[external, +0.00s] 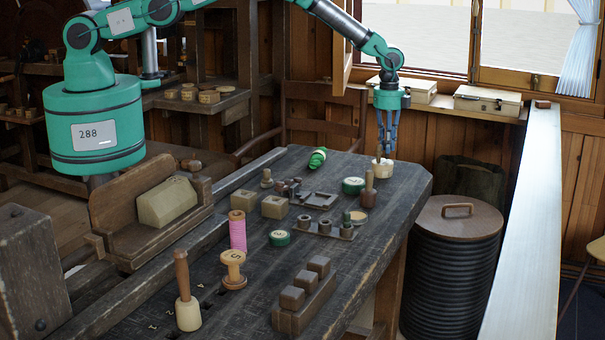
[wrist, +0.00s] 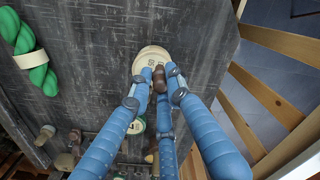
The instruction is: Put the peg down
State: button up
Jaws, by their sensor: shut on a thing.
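The brown peg (wrist: 159,79) is held between the blue fingertips of my gripper (external: 384,153), seen in the wrist view. My gripper is shut on it and points straight down over the far right part of the workbench (external: 400,190). A cream round piece (external: 383,169) with markings on top stands directly under the fingertips; its top also shows in the wrist view (wrist: 152,56). The fingers hide much of the peg, and I cannot tell whether its lower end touches the cream piece.
A brown-handled wooden piece (external: 369,187) stands close to the left of my gripper. A green twisted piece (external: 317,158) lies at the back, with green-rimmed discs (external: 353,186) nearby. Several spools and blocks stand nearer the front. The bench's right edge is close.

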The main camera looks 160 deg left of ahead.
jog(key=shift+f, duration=0.25)
jog(key=shift+f, duration=0.15)
jog(key=o, duration=0.7)
jog(key=shift+r, duration=0.25)
jog(key=shift+r+b, duration=0.7)
jog(key=shift+r, duration=5.2)
jog(key=shift+d+r, duration=0.1)
